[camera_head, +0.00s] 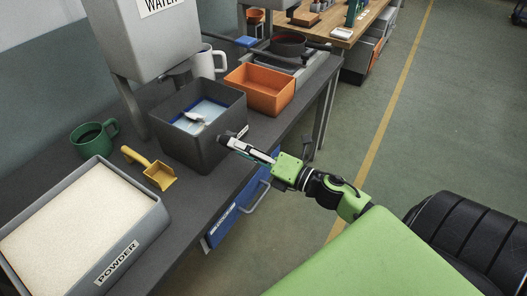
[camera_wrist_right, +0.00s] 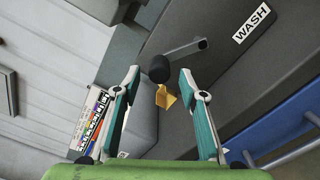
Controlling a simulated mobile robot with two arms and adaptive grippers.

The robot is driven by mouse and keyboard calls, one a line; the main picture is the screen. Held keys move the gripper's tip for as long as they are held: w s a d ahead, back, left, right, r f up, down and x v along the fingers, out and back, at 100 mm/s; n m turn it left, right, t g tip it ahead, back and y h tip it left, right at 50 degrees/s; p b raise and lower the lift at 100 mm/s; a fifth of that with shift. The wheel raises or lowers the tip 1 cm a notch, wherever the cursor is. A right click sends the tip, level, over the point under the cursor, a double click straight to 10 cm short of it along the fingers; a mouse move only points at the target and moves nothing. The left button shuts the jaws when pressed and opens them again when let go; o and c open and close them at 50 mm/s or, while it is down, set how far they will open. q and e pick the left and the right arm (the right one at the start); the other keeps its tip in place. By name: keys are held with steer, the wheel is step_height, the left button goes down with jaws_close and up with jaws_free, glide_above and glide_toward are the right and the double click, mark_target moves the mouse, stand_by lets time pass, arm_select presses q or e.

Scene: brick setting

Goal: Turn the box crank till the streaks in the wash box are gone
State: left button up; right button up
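The dark grey wash box (camera_head: 205,145) stands on the bench with pale blue liquid (camera_head: 207,109) inside. A grey-white piece (camera_head: 194,117) shows in the liquid. I cannot clearly make out streaks. In the right wrist view the box wall (camera_wrist_right: 225,75) bears a WASH label, and the crank (camera_wrist_right: 185,48) ends in a black knob (camera_wrist_right: 159,69). My right gripper (camera_head: 225,140) is at the box's near right side. Its fingers are open, one on each side of the knob, with gaps visible between. The left gripper is out of view.
A grey powder tray (camera_head: 150,235), a yellow scoop (camera_head: 152,169) and a green mug (camera_head: 94,138) are left of the box. An orange bin (camera_head: 262,92) and a white mug (camera_head: 205,63) stand behind it. A grey water tank (camera_head: 150,40) overhangs.

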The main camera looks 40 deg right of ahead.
steer(key=v, duration=0.8)
stand_by(0.7)
